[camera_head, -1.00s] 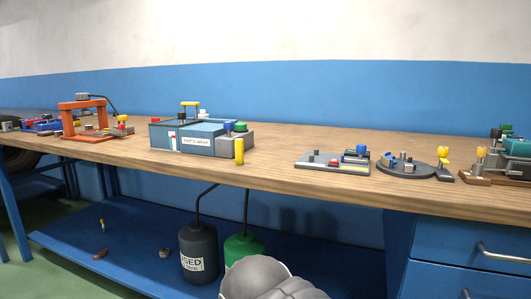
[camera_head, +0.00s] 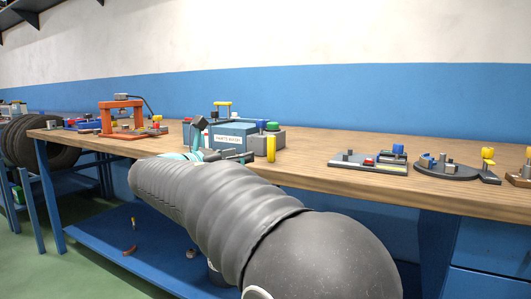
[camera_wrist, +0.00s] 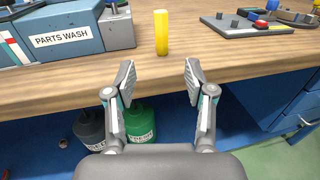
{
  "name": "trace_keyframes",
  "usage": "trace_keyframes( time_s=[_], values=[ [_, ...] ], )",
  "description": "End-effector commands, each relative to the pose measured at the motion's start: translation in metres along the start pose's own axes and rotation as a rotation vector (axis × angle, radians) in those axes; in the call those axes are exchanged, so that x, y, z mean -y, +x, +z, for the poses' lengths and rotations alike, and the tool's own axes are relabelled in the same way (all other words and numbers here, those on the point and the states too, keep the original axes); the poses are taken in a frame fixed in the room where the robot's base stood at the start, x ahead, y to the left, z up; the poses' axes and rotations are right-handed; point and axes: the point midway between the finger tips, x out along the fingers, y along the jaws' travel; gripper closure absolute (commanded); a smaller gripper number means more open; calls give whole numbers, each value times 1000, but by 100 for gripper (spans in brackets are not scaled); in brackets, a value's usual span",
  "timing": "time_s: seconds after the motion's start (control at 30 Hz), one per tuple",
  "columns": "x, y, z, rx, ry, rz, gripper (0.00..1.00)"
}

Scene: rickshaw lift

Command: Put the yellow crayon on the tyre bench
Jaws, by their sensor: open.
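The yellow crayon (camera_head: 271,149) stands upright near the front edge of the wooden workbench, beside the parts wash box. In the wrist view the crayon (camera_wrist: 161,32) is ahead of my gripper (camera_wrist: 158,78), between the lines of its two fingers. My gripper is open and empty, short of the crayon and apart from it. In the head view my gripper (camera_head: 230,156) is partly hidden by my own arm, left of the crayon. Dark tyres (camera_head: 40,142) show at the far left by blue legs; I cannot tell for certain which surface is the tyre bench.
The blue parts wash box (camera_wrist: 62,34) stands close left of the crayon. A grey tray (camera_head: 368,163) and a dark round-ended board (camera_head: 450,172) lie to the right. An orange frame (camera_head: 122,118) stands further left. Black and green canisters (camera_wrist: 141,125) sit below the bench edge.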

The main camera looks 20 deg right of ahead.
Motion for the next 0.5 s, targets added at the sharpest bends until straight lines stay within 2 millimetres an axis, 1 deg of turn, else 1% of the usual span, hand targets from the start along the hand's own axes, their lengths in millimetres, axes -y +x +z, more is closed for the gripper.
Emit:
trace_keyframes(
  time_s=[0.17, 0.3, 0.4, 0.5],
  values=[
    [0, 26, 1, 9, -10, -5, 46],
    [0, 52, 1, 8, -8, -5, 46],
    [-1, 68, 1, 7, -8, -3, 46],
    [0, 78, 2, 7, -7, -3, 46]
  ],
)
